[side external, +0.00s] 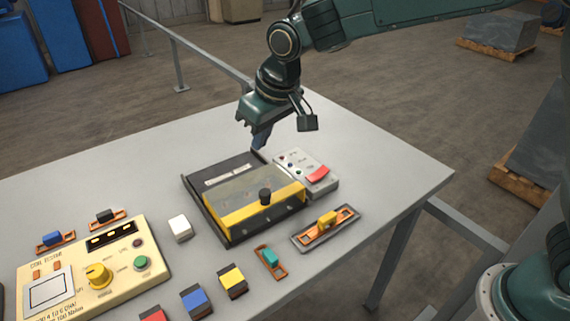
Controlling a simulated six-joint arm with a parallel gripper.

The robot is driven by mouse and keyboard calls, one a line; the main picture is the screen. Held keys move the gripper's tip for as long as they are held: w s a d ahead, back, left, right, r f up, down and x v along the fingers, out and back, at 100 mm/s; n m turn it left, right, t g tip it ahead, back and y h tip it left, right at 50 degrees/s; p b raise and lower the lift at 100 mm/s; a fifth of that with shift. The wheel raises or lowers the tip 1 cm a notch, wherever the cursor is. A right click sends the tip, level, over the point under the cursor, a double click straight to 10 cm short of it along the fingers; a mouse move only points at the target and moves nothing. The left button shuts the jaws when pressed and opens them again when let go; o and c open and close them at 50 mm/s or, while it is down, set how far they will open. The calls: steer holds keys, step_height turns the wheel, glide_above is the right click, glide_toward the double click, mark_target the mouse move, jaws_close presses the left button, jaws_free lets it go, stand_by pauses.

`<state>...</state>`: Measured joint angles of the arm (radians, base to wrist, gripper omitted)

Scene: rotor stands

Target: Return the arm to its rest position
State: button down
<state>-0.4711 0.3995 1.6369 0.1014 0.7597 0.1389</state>
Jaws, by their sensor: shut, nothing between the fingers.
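My gripper (259,140) is shut and empty. It points down above the back of the table, just behind the black and yellow case in the picture. My dark green arm reaches in from the upper right. Whether the fingertips touch the case's back edge or hang behind it, I cannot tell.
The grey table (390,150) holds a case with a clear lid (248,190), a white box with a red switch (308,172), a cream coil tester (120,262) and several small coloured blocks. An orange holder (325,228) lies at the front right. The table's back left is clear.

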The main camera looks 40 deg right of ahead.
steer(key=s+d+r+m+t, duration=0.1)
steer(key=s+d+r, duration=0.4)
steer(key=s+d, duration=0.45)
steer(key=s+d+r+m, duration=0.1)
steer(key=s+d+r, duration=0.3)
steer(key=s+d, duration=0.55)
steer(key=s+d+f+h, duration=0.1)
steer(key=s+d+f, duration=0.2)
steer(key=s, duration=0.8)
steer(key=shift+s+m+t, duration=0.15)
steer(key=shift+m+t, duration=0.25)
steer(key=shift+d, duration=0.1)
